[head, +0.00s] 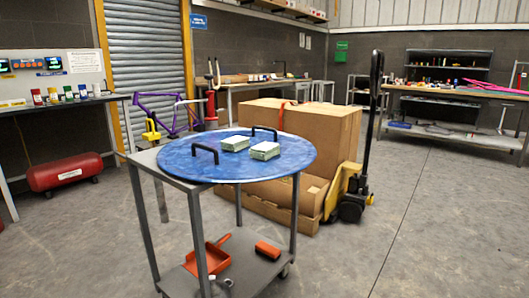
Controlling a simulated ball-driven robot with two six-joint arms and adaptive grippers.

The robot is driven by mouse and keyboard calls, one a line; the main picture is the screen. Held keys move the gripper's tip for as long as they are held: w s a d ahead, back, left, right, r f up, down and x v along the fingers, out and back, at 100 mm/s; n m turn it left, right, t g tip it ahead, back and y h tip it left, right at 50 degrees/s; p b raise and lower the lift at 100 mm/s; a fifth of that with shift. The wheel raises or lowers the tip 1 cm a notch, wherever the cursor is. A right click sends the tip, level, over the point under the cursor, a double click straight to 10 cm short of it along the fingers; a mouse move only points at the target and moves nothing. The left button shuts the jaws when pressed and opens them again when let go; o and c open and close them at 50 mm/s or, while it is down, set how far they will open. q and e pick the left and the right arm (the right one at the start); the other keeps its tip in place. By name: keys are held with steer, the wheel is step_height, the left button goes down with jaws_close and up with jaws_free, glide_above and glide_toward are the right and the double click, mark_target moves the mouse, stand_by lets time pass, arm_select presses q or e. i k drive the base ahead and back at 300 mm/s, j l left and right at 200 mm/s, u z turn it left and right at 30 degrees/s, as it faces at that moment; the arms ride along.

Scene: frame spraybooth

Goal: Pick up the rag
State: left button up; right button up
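Two small pale green blocks sit on the round blue tray (215,168), which lies on top of the grey cart. They may be folded rags, but they are too small to tell for sure. One block (235,144) is further back, and the other block (265,151) is nearer and to its right. The tray has two black handles, one at the left front (204,152) and one at the back (264,131). Neither of my grippers is in view.
The cart (178,180) carries an orange dustpan (213,254) and an orange brush (267,249) on its lower shelf. Behind it stand a large cardboard box (305,122) and a yellow pallet jack (350,190). Open floor (440,230) lies to the right.

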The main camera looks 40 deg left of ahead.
mark_target(264, 150)
steer(key=i+j, duration=0.2)
steer(key=i, duration=0.15)
steer(key=i+j+u, duration=0.15)
steer(key=u, duration=0.2)
steer(key=i+u, duration=0.75)
steer(key=k+l, duration=0.05)
steer(key=k, duration=0.05)
